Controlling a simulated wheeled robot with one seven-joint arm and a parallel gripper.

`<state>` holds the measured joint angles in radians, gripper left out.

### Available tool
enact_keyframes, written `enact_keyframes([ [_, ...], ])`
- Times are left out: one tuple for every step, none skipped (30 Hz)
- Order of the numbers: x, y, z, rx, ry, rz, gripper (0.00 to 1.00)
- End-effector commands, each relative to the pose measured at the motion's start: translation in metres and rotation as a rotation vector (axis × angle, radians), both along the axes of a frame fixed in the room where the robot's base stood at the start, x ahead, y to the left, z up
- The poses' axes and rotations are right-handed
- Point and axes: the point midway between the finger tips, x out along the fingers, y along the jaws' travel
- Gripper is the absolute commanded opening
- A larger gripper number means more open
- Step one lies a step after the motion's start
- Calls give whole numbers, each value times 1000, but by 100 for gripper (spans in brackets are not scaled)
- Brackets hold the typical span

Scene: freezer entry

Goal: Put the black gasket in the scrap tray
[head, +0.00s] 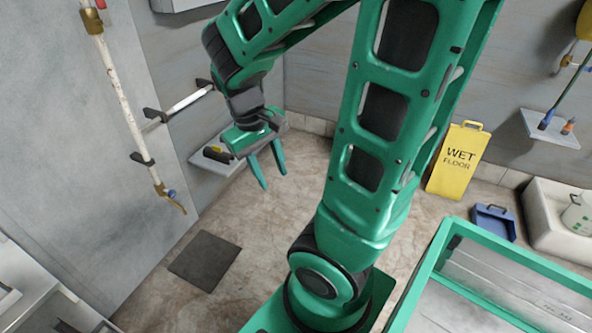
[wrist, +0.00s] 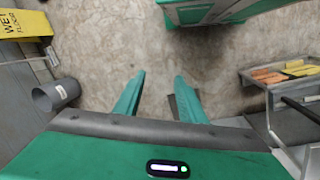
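I cannot pick out the black gasket for certain in either view. A dark item (head: 217,155) lies on a small wall shelf behind my gripper, too small to identify. My gripper (head: 273,178) hangs above the floor with its two green fingers apart, and nothing shows between them. It also shows open and empty in the wrist view (wrist: 160,77). A blue open tray (head: 494,223) sits on the floor at the right; I cannot tell whether it is the scrap tray.
A dark flat mat (head: 205,260) lies on the floor. A yellow wet-floor sign (head: 458,162) stands near a white basin (head: 548,218). Pipes (head: 125,100) line the left wall. The wrist view shows a grey bucket (wrist: 55,95) and a rack with orange and yellow items (wrist: 285,73).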

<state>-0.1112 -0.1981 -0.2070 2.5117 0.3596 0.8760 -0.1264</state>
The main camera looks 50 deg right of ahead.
Motion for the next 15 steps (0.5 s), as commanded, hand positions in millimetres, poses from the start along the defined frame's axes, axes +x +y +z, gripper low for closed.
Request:
enact_keyframes([
  [-14,-3,9,30,-28,-60,37],
  [-21,-4,13,47,-40,-90,37],
  [-31,-4,18,68,-55,-129,37],
  [-38,-3,22,83,-65,-155,37],
  [-45,-3,25,96,-76,-181,37],
  [-53,-2,29,112,-88,-211,37],
  [-58,-1,32,122,-97,-231,37],
  [-64,0,34,131,-104,-250,37],
  [-69,1,37,142,-113,-269,37],
  [-73,2,38,148,-118,-283,37],
  [-76,-3,40,153,-123,-295,37],
  [-79,-6,41,160,-127,-307,37],
  [-81,-6,42,163,-130,-313,37],
  [-82,-6,43,166,-132,-318,37],
  [-83,-5,43,168,-134,-322,37],
])
